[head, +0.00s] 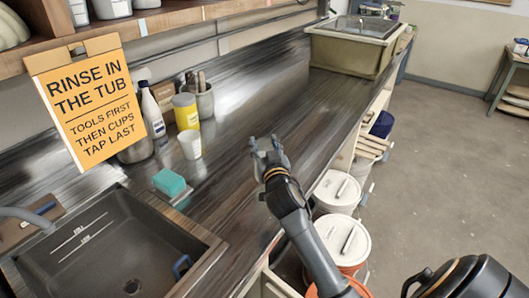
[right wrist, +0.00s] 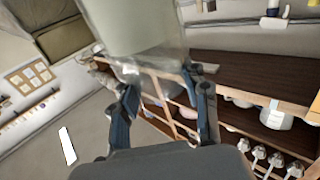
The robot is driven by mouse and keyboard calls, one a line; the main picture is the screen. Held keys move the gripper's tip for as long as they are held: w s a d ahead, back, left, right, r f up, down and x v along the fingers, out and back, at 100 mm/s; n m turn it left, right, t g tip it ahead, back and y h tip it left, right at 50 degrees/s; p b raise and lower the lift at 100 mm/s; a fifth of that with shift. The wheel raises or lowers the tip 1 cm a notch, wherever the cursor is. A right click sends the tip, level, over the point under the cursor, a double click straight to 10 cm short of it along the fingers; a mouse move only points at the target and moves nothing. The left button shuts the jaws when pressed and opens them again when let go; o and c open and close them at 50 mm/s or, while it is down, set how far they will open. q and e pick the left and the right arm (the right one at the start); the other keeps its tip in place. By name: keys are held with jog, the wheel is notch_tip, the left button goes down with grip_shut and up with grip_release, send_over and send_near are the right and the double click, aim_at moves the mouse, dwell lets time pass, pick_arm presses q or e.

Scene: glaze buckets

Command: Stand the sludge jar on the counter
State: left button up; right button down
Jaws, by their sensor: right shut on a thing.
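My right gripper (head: 268,152) is above the front part of the dark counter (head: 235,118) in the head view. In the right wrist view its fingers (right wrist: 162,105) are shut on a large pale, grey-green jar (right wrist: 130,28) with a clear glassy edge, which I take for the sludge jar. The jar fills the top middle of that view and its top is cut off. In the head view I cannot make out the jar between the fingers. I cannot tell whether it touches the counter. My left gripper is not in view.
A sink (head: 105,245) is at the lower left, with a teal sponge (head: 170,183) beside it. A white cup (head: 190,145), a yellow container (head: 186,111) and a white bottle (head: 152,112) stand along the back. A tub (head: 345,52) is at the far end. Lidded buckets (head: 337,190) stand below the front edge.

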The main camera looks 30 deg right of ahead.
notch_tip(320, 180, down, 3)
jog(key=shift+r, duration=0.2)
jog(key=shift+f, duration=0.2)
jog(key=c, duration=0.7)
grip_release()
jog(key=shift+s, duration=0.1)
jog(key=shift+b+v, duration=1)
jog(key=shift+v, duration=5.05)
